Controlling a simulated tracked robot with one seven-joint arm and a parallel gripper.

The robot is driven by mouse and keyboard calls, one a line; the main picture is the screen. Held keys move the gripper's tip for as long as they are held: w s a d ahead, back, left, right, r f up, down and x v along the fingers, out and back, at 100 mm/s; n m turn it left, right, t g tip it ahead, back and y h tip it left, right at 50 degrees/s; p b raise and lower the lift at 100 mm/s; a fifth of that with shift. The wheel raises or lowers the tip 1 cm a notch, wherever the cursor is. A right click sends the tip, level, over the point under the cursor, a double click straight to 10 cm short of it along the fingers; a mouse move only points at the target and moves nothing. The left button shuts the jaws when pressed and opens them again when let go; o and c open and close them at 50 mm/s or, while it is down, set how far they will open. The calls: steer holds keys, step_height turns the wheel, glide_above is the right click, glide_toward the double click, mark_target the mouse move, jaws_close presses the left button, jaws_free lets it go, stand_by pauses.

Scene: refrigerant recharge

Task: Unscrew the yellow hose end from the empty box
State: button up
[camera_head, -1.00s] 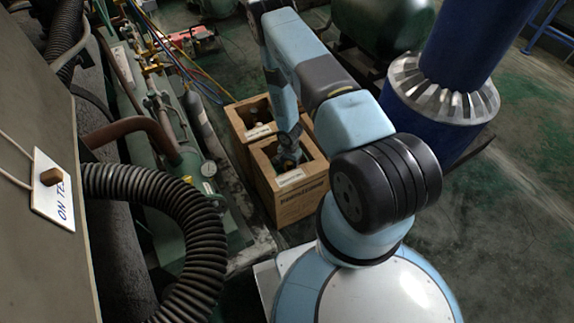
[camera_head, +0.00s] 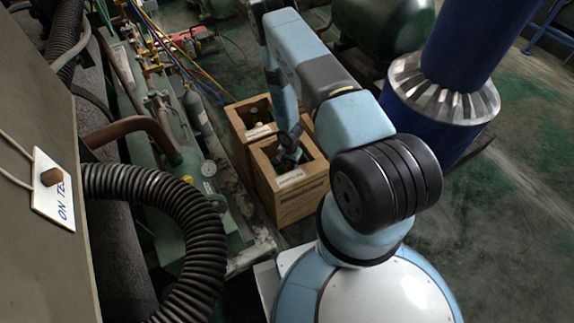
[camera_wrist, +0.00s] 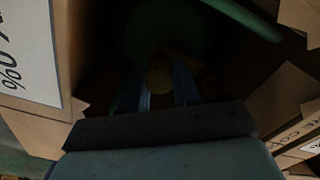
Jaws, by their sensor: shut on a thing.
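Two open wooden boxes stand side by side on the floor in the head view. My gripper (camera_head: 289,158) reaches down inside the nearer box (camera_head: 302,208), which has a white label on its rim. In the dark wrist view, the two bluish fingers of my gripper (camera_wrist: 163,88) are shut on a dim yellowish piece, the yellow hose end (camera_wrist: 160,72). A white label with "0%" (camera_wrist: 28,50) shows on the box wall at left. A green curved shape, too dark to make out fully, lies below. The thread and any valve under the hose end are hidden.
The farther box (camera_head: 241,139) stands right behind. Green machinery with pipes and a gauge (camera_head: 209,168), and a thick black corrugated hose (camera_head: 185,190), lie at left. Coloured hoses (camera_head: 178,62) run toward the boxes.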

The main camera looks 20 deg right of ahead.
steer(key=n, duration=0.3)
steer(key=shift+w+n, duration=0.25)
steer(key=shift+n, duration=0.05)
stand_by(0.4)
steer(key=shift+w+n, duration=0.1)
steer(key=shift+n, duration=2.2)
steer(key=shift+a+n, duration=0.1)
steer(key=shift+n, duration=1.3)
